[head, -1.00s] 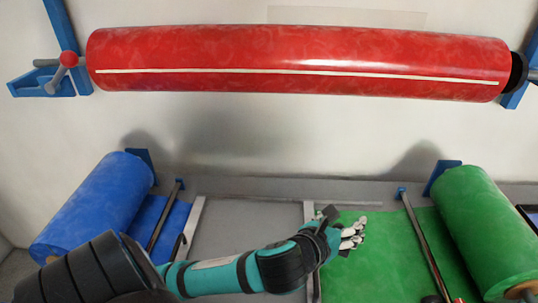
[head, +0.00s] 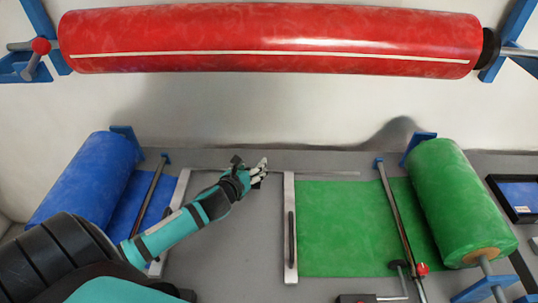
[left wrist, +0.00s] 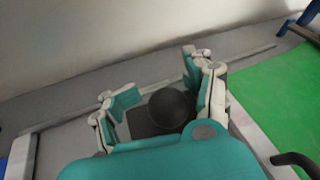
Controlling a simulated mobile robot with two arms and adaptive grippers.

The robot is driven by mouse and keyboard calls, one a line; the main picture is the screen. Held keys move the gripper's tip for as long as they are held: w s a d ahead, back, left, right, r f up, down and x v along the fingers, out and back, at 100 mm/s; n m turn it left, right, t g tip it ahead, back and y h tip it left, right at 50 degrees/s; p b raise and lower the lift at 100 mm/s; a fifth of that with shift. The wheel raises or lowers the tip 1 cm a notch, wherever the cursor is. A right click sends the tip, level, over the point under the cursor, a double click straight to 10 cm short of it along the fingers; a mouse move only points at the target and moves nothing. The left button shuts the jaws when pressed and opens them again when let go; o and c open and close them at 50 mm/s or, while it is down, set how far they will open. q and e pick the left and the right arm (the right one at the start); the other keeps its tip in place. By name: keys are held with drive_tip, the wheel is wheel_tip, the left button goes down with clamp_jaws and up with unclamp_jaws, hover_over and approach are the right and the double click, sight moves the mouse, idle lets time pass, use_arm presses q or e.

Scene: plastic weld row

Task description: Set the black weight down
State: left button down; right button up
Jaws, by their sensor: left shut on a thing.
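The black weight (left wrist: 172,108) shows in the left wrist view as a dark round knob over a dark, squarish part. It sits between the teal and white fingers of my left gripper (left wrist: 155,95), which is shut on it. In the head view my left gripper (head: 258,172) is above the back of the grey table, between two pale rails, just left of the right rail. My right gripper is not in view.
The right rail (head: 290,235) borders a green sheet (head: 340,225) and green roll (head: 460,200). The left rail (head: 178,205) stands near a blue roll (head: 85,180). A large red roll (head: 270,40) hangs behind. The grey table (head: 235,250) is clear between the rails.

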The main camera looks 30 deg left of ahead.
use_arm(q)
drive_tip(key=shift+n+y, duration=0.3)
drive_tip(key=a+f, duration=0.1)
drive_tip(key=a, duration=0.1)
drive_tip(key=s+a, duration=0.1)
drive_tip(key=a, duration=0.1)
drive_tip(key=a+f+p, duration=0.1)
drive_tip(key=a, duration=0.1)
drive_tip(key=shift+s+a+f, duration=0.2)
drive_tip(key=shift+s+f, duration=0.1)
drive_tip(key=shift+w+a+f+b, duration=0.1)
drive_tip(key=shift+w+a+b, duration=0.15)
drive_tip(key=shift+a+b, duration=0.05)
drive_tip(key=b, duration=0.9)
hover_over(241, 151)
drive_tip(key=shift+s+d+f, duration=0.1)
drive_tip(key=shift+s+f, duration=0.05)
drive_tip(key=shift+f, duration=0.3)
drive_tip(key=shift+s+d+f, duration=0.1)
drive_tip(key=shift+s+f, duration=0.05)
drive_tip(key=shift+f, duration=0.3)
drive_tip(key=shift+w+a+r, duration=0.1)
drive_tip(key=shift+w+a, duration=0.1)
drive_tip(key=shift+w, duration=0.05)
drive_tip(key=shift+w+a+b, duration=0.1)
drive_tip(key=shift+b, duration=0.25)
wheel_tip(241, 151, down, 4)
drive_tip(key=b, duration=0.3)
drive_tip(key=shift+r, duration=0.35)
